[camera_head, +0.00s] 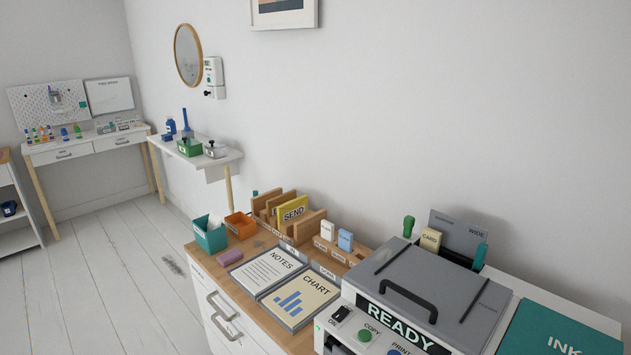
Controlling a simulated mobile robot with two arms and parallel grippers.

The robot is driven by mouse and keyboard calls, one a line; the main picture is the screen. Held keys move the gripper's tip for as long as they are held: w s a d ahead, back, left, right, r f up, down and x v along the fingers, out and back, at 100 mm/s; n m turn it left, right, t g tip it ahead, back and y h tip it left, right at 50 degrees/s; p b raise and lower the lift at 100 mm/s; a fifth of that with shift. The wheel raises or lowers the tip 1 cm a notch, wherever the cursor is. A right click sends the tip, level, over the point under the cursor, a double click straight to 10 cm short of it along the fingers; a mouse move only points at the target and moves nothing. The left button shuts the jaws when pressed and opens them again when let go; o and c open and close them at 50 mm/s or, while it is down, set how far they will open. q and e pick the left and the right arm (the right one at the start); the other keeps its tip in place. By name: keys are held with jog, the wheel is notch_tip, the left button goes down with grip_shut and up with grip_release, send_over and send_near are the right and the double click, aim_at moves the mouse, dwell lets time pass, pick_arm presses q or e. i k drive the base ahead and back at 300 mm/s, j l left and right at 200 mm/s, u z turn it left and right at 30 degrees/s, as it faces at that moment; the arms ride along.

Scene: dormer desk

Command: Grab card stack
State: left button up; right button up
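A beige block labelled CARD (431,240) stands behind the grey printer-like machine, beside a grey panel marked WIDE (458,234). It may be the card stack, but I cannot tell for sure. A small white upright item (328,231) and a small blue upright item (345,240) stand side by side on the wooden top, left of the machine. Their labels are too small to read. Neither of my grippers is in view.
The grey machine (430,290) with a black handle and READY display fills the right front. NOTES (264,270) and CHART (300,298) sheets lie left of it. A wooden rack with a yellow SEND card (292,213), an orange bin (240,226) and teal bin (210,238) stand behind.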

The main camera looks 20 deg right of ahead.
aim_at(431, 239)
jog(key=z, duration=1.55)
jog(key=j+z, duration=0.7)
jog(key=j, duration=0.15)
jog(key=j+z, duration=0.3)
jog(key=j, duration=0.15)
